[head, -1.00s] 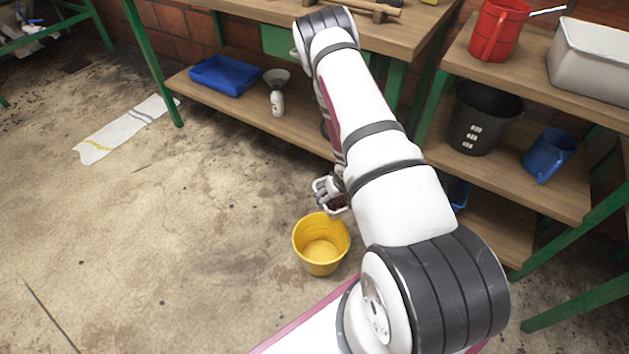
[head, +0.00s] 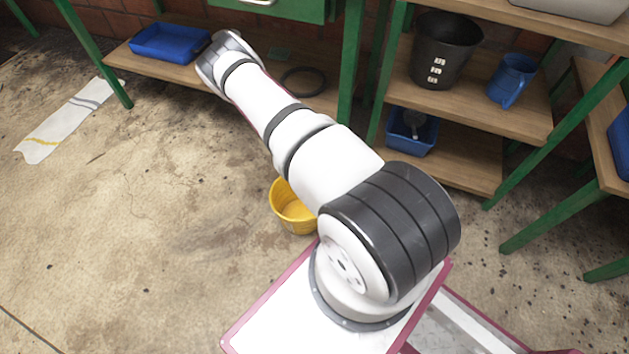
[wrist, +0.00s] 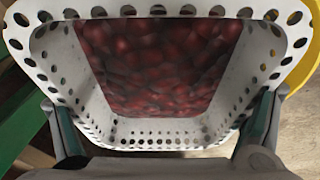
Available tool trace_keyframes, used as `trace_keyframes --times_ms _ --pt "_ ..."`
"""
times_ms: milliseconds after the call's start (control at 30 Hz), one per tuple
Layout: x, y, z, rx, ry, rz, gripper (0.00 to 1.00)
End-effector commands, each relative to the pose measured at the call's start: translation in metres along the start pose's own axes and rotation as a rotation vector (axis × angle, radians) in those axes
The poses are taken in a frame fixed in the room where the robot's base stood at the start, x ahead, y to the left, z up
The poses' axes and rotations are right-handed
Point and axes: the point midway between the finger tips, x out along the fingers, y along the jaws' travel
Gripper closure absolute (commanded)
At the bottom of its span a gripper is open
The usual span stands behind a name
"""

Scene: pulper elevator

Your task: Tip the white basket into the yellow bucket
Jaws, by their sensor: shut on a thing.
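The white basket (wrist: 70,80), with round holes along its rim and walls, fills most of the wrist view. A mass of dark red round pieces (wrist: 160,65) lies inside it. My gripper (wrist: 160,108) has a finger at each side of the basket and is shut on it. The yellow bucket (head: 290,208) stands upright on the floor in the head view, its right side hidden behind my arm. Its visible inside looks empty. A yellow curve, likely its rim (wrist: 301,58), shows at the right of the wrist view. My gripper and the basket are hidden in the head view.
Behind my arm is a low shelf with a blue tray (head: 170,42) and a dark ring (head: 303,81). Right shelves hold a black bucket (head: 447,50), a blue jug (head: 511,80) and a blue bin (head: 411,131). The floor at left is open, with a white strip (head: 68,120).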

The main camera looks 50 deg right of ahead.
Motion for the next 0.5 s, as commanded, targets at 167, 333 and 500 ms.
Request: trace_keyframes --times_ms 167,333,500 --pt "-0.007 0.002 -0.002 -0.038 -0.051 0.105 0.71" --pt "-0.013 0.006 -0.002 -0.07 -0.106 0.216 0.71" --pt "-0.016 0.006 -0.002 -0.106 -0.169 0.335 0.71"
